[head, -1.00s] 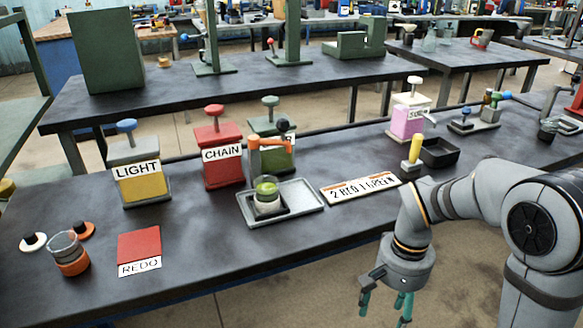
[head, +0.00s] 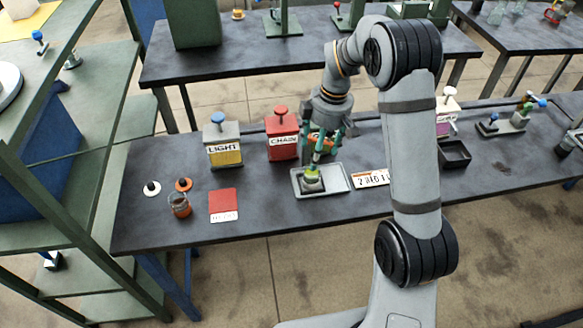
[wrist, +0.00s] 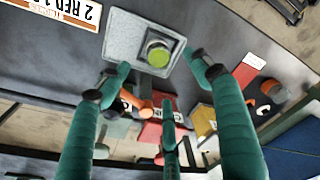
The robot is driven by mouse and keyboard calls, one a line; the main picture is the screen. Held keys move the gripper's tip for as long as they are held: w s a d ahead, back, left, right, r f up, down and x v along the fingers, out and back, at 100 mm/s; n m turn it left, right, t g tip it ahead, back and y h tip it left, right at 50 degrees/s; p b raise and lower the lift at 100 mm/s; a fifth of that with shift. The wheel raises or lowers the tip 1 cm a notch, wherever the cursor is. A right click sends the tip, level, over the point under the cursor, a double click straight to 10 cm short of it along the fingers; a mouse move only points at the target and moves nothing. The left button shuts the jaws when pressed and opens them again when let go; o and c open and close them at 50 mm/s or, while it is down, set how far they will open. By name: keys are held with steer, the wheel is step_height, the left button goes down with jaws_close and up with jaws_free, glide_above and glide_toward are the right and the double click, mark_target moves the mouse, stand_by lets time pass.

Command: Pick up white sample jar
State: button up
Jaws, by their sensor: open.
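My open gripper (wrist: 158,80) has fingertips to either side and below the jar in the picture, and nothing is held. The fingers partly hide the jar in the head view.
The red CHAIN dispenser (head: 282,146) and yellow LIGHT dispenser (head: 222,152) stand behind and left. A number sign (head: 371,179) lies right of the tray.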

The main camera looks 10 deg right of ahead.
mark_target(311, 177)
steer(key=f, duration=0.3)
steer(key=shift+w+a+f, duration=0.2)
steer(key=shift+a+f, duration=0.15)
steer(key=shift+f, duration=0.05)
steer(key=shift+w+a+f+p, duration=0.15)
steer(key=shift+f+p, duration=0.55)
steer(key=shift+f, duration=0.85)
steer(key=shift+w+a+f+p, duration=0.1)
steer(key=shift+f+p, duration=0.6)
steer(key=shift+f, duration=0.85)
steer(key=shift+c, duration=0.4)
steer(key=c, duration=1.5)
steer(key=shift+o, duration=0.2)
steer(key=shift+r, duration=0.1)
